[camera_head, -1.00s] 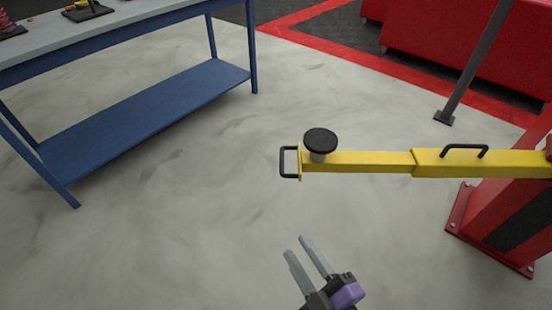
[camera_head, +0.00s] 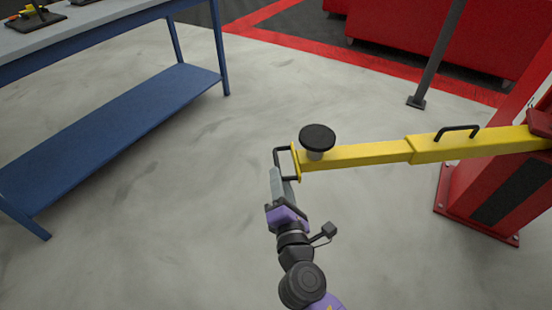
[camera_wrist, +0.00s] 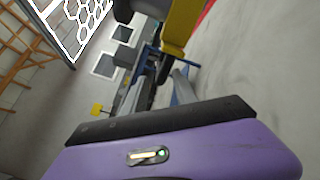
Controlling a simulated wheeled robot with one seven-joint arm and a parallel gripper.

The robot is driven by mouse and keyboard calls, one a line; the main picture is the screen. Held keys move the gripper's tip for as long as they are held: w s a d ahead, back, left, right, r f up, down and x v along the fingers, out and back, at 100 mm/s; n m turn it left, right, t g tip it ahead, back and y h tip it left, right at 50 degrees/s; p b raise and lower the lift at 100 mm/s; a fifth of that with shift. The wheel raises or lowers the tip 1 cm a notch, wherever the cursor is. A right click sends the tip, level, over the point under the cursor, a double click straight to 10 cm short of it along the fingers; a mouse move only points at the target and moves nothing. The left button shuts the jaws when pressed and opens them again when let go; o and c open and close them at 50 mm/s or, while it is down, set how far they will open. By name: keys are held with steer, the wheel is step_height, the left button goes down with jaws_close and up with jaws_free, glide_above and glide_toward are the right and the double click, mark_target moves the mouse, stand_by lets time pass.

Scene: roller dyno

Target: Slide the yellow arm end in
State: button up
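The yellow arm (camera_head: 360,155) reaches left from the red post, with a thinner end section extending out of a thicker sleeve (camera_head: 465,146). A round black pad (camera_head: 317,136) sits on top near its end. A black loop handle (camera_head: 277,158) is fixed to the end face. My gripper (camera_head: 281,176) is at the lower part of this handle, its grey fingers pointing at it. The fingers look apart, and I cannot tell whether they touch the handle. In the wrist view, the yellow arm (camera_wrist: 181,28) and black pad (camera_wrist: 125,9) show just beyond my gripper (camera_wrist: 163,84).
The red post (camera_head: 490,195) stands on the floor at right. A blue workbench (camera_head: 120,115) with a low shelf is at left. A grey pole (camera_head: 437,55) and red cabinets (camera_head: 480,35) stand behind. The floor between bench and arm is clear.

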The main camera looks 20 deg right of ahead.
mark_target(275, 153)
steer(key=x, duration=0.7)
steer(key=shift+w, duration=0.3)
steer(key=c, duration=0.7)
steer(key=shift+r, duration=0.1)
jaws_close()
